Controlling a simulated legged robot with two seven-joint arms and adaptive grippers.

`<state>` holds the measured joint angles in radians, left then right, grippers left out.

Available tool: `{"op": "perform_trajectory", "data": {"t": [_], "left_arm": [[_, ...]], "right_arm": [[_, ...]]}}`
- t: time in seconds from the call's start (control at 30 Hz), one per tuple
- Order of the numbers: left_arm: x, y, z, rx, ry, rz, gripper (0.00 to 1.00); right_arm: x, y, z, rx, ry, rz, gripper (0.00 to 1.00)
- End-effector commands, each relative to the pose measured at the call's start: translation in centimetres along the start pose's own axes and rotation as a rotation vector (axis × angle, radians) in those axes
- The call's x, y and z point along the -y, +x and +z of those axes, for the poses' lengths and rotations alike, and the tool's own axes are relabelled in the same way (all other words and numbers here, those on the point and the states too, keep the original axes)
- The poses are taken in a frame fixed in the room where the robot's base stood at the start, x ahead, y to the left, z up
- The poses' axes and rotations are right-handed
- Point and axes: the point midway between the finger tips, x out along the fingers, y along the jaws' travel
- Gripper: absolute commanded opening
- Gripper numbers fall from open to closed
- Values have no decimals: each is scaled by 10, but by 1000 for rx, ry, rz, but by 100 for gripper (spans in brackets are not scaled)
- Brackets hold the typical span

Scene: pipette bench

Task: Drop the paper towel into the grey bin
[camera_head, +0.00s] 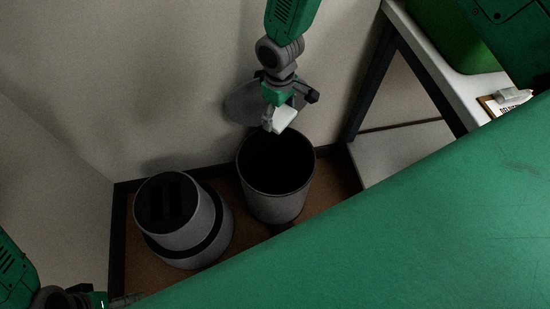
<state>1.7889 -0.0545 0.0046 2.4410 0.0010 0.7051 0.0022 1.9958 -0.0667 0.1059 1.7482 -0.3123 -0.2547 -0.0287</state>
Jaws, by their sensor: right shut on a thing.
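The paper towel (285,119) is a small white piece held between the fingers of my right gripper (279,121). My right arm comes down from the top middle, and the gripper is shut on the towel. The grey bin (289,207) is a round, open-topped container on the brown floor with a dark inside. The towel shows just above the bin's back rim in the picture; its exact height over the opening cannot be told. My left gripper (119,300) is only partly in view at the bottom left, largely hidden, and its fingers cannot be made out.
A second round grey container (186,236) with a dark slotted top stands left of the bin. A wall is behind both. A white table (443,71) with dark legs is at the upper right, with a clipboard (492,104) on it. My green body covers the lower right.

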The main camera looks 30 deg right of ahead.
Motion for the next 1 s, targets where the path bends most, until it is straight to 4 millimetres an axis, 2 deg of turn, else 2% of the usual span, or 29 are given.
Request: {"op": "perform_trajectory", "data": {"t": [0.03, 0.2, 0.33, 0.57, 1.0], "left_arm": [[0, 13, 0, 0, 0, 0, 88], [0, 29, 1, -1, 0, 0, 88], [0, 35, 2, -1, 0, 0, 88], [0, 42, 2, -1, 0, 0, 88], [-1, 87, 4, 0, 0, 0, 88]], "right_arm": [[0, 25, 0, 1, -18, -1, 43], [-1, 66, -2, 0, -69, -2, 43], [-1, 81, -3, -1, -93, -1, 43], [-1, 92, -3, -2, -101, 0, 43], [0, 141, -3, -2, -99, -1, 43]]}}
